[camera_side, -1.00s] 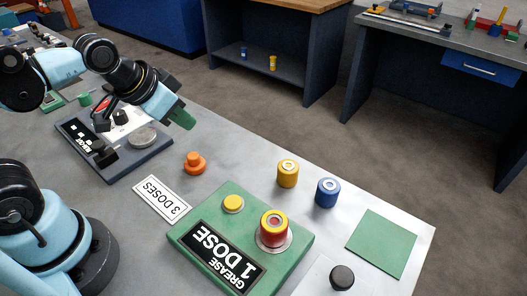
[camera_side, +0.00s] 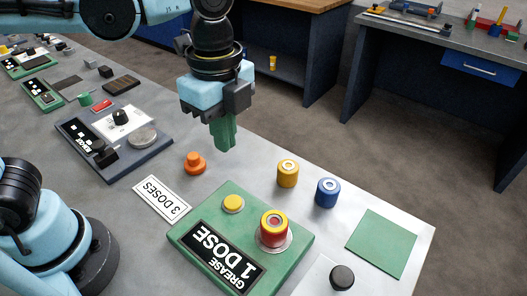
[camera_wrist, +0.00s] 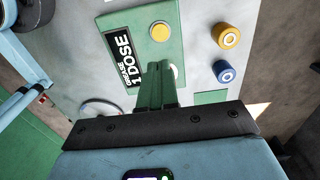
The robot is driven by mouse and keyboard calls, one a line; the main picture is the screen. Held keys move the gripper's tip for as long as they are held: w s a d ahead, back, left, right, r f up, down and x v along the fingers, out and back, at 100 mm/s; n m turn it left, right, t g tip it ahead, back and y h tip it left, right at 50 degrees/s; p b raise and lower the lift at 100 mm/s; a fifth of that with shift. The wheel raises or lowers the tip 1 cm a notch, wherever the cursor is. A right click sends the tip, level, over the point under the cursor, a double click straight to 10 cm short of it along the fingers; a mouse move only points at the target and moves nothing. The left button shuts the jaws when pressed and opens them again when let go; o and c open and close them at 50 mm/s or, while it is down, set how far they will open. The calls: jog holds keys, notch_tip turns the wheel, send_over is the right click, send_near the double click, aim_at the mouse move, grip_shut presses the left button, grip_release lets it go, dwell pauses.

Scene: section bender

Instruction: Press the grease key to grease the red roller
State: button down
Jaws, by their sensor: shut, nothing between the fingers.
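The grease station is a green block (camera_side: 300,238) with a black label reading "GREASE 1 DOSE" (camera_side: 221,257). A yellow round key (camera_side: 233,203) sits on its top; it also shows in the wrist view (camera_wrist: 160,31). The red roller (camera_side: 273,232), with a yellow ring on top, stands upright on a pale disc on the same block. In the wrist view my fingers mostly hide the roller. My gripper (camera_side: 224,146) is shut and empty, its green fingers pointing down. It hangs above the table, behind the yellow key in the side view.
A yellow roller (camera_side: 287,174) and a blue roller (camera_side: 327,192) stand behind the block. An orange knob (camera_side: 194,163) and a "3 DOSES" card (camera_side: 162,198) lie to its left. A green square (camera_side: 383,243) is flat at right, a black knob (camera_side: 342,278) in front.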

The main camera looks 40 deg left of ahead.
aim_at(233, 201)
notch_tip(233, 201, down, 14)
dwell(1.0)
dwell(0.3)
jog(key=shift+f, duration=0.95)
jog(key=shift+w, duration=0.1)
jog(key=shift+r, duration=0.1)
notch_tip(233, 201, up, 14)
jog(key=shift+r, duration=0.25)
dwell(2.6)
